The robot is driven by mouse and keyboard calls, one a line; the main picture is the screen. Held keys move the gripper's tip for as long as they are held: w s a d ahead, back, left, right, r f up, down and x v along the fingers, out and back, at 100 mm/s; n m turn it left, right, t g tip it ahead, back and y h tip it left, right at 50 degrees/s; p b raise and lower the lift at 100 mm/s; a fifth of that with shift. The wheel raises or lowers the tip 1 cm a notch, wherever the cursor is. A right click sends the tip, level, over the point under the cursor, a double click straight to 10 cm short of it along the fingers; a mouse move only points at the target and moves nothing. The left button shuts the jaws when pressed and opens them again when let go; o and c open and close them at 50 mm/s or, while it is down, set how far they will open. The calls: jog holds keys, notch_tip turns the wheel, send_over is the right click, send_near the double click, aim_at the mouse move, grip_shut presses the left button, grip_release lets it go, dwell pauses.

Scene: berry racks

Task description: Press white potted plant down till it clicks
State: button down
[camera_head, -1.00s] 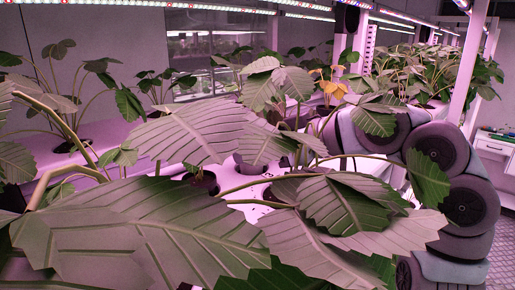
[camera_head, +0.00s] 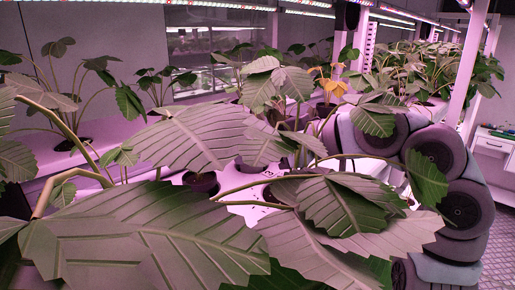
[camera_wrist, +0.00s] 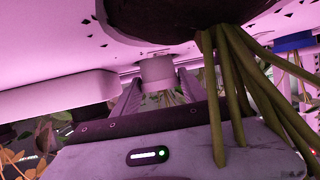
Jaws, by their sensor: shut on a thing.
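The white pot (camera_wrist: 157,70) shows in the wrist view, against the pale pink-lit rack surface (camera_wrist: 60,35). My gripper (camera_wrist: 160,88) is shut on it, with one finger on each side. The wrist picture looks upside down, with the rack surface at the top. Leaves and stems show blurred between the fingers below the pot. Whether the pot is fully seated in the surface cannot be told. In the head view, large leaves hide my gripper and the white pot; only my arm shows at the right.
A dark pot (camera_wrist: 175,14) with thick stems (camera_wrist: 240,80) is close beside my gripper in the wrist view. In the head view, big leaves (camera_head: 150,235) fill the foreground, and a dark pot (camera_head: 201,183) stands mid-rack. A yellow-leaved plant (camera_head: 330,82) and more plants stand behind.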

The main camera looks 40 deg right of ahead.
jog(key=shift+f, duration=0.55)
jog(key=c, duration=0.5)
grip_release()
jog(key=b+v, duration=0.1)
jog(key=v, duration=0.9)
jog(key=shift+s+d+r+b, duration=0.1)
jog(key=shift+s+r+b, duration=0.1)
jog(key=shift+b, duration=0.2)
jog(key=shift+s+r, duration=0.1)
jog(key=shift+s, duration=0.05)
